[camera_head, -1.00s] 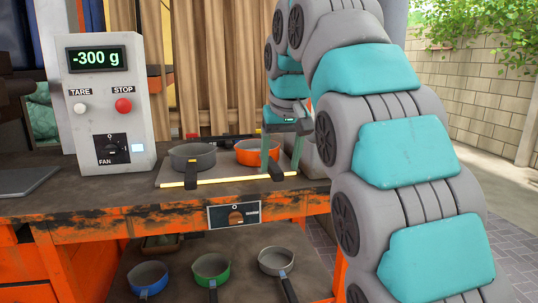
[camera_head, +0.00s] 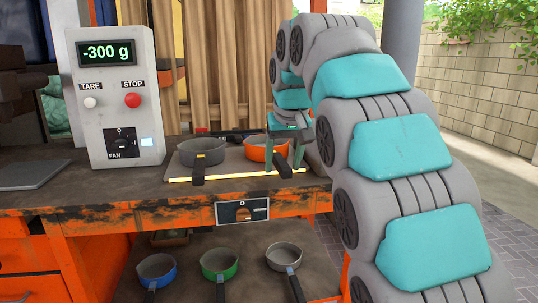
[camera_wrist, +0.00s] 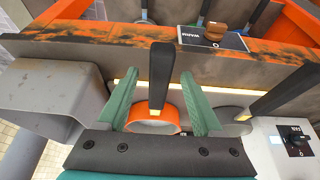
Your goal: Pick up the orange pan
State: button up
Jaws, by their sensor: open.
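The orange pan (camera_head: 256,150) sits on the lit plate on the bench, its black handle (camera_head: 283,163) pointing to the front. In the wrist view the pan (camera_wrist: 153,118) lies partly behind the gripper's base, and its black handle (camera_wrist: 161,75) rises between the two green fingers. My gripper (camera_wrist: 160,80) is open, with one finger on each side of the handle and a gap visible on both sides. In the head view my gripper (camera_head: 285,168) hangs over the handle side of the pan. Whether the fingers reach the handle's depth is hard to tell.
A grey pan (camera_head: 202,152) stands left of the orange one on the same plate (camera_head: 235,173). A scale box (camera_head: 118,100) reads -300 g. Blue (camera_head: 157,268), green (camera_head: 219,263) and grey (camera_head: 283,256) pans sit on the lower shelf. A grey box-like object (camera_wrist: 50,95) is beside my gripper.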

jog(key=shift+x, duration=1.45)
jog(key=shift+w+r, duration=0.1)
jog(key=shift+w, duration=0.05)
jog(key=shift+c, duration=0.2)
grip_shut()
